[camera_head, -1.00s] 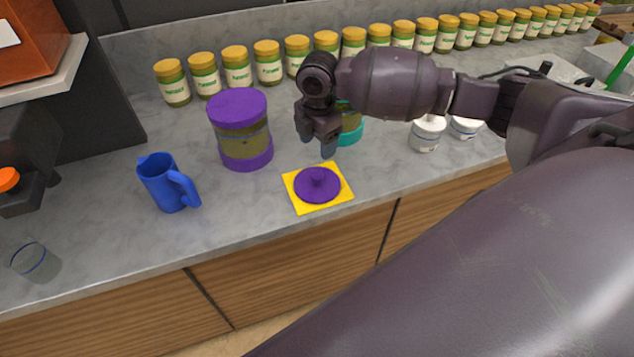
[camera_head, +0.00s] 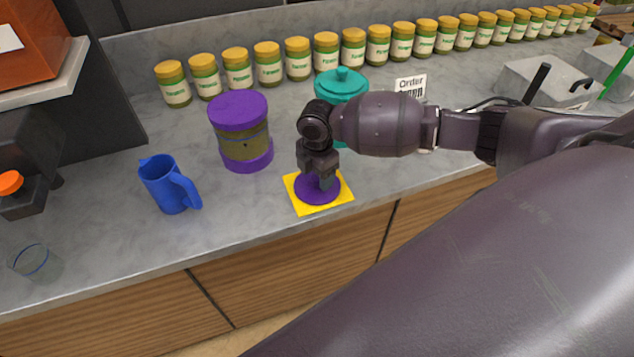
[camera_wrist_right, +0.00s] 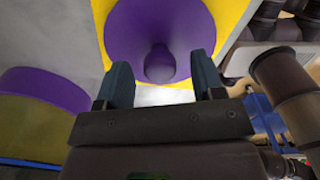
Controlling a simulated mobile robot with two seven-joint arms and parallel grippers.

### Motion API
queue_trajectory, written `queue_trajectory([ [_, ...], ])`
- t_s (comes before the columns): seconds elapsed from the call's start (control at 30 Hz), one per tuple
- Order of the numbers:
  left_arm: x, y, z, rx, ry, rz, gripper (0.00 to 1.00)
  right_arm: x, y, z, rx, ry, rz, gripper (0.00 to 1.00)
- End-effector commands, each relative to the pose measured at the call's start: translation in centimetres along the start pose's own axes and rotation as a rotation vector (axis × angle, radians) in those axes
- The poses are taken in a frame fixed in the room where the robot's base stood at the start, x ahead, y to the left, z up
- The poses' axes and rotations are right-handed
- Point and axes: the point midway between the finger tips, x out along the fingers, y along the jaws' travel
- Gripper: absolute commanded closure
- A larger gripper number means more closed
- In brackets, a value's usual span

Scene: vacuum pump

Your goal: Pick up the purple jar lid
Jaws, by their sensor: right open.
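The purple jar lid (camera_head: 312,196) lies flat on a yellow square (camera_head: 340,197) on the counter, its upper part covered by my right gripper in the head view. My right gripper (camera_head: 322,184) is just above the lid, pointing down. In the right wrist view the two fingers (camera_wrist_right: 165,82) are open, and the lid's round knob (camera_wrist_right: 160,64) shows between and slightly beyond the fingertips, not gripped. Whether the fingers touch the lid cannot be told. My left gripper is not in view.
A jar with a purple top (camera_head: 240,130) stands close behind left, and a teal-lidded jar (camera_head: 342,85) behind the gripper. A blue pitcher (camera_head: 168,184) stands left. Several yellow-capped jars (camera_head: 297,58) line the back. The front counter edge is close to the yellow square.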

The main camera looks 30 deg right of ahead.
Motion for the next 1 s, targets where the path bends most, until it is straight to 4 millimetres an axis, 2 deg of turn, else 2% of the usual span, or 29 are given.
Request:
queue_trajectory([
  [0.1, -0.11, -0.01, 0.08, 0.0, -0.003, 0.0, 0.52, 1.04, -0.03, 0.02, 0.001, 0.0, -0.002, 0.38],
  [0.33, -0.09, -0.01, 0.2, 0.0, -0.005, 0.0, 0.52, 1.17, -0.02, 0.04, 0.0, -0.001, 0.0, 0.39],
  [0.7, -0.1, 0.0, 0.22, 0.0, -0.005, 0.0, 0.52, 1.12, 0.0, 0.04, 0.0, -0.001, 0.0, 0.95],
  [1.0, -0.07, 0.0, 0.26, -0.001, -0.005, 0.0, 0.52, 0.64, 0.05, 0.05, 0.0, 0.0, 0.002, 0.96],
])
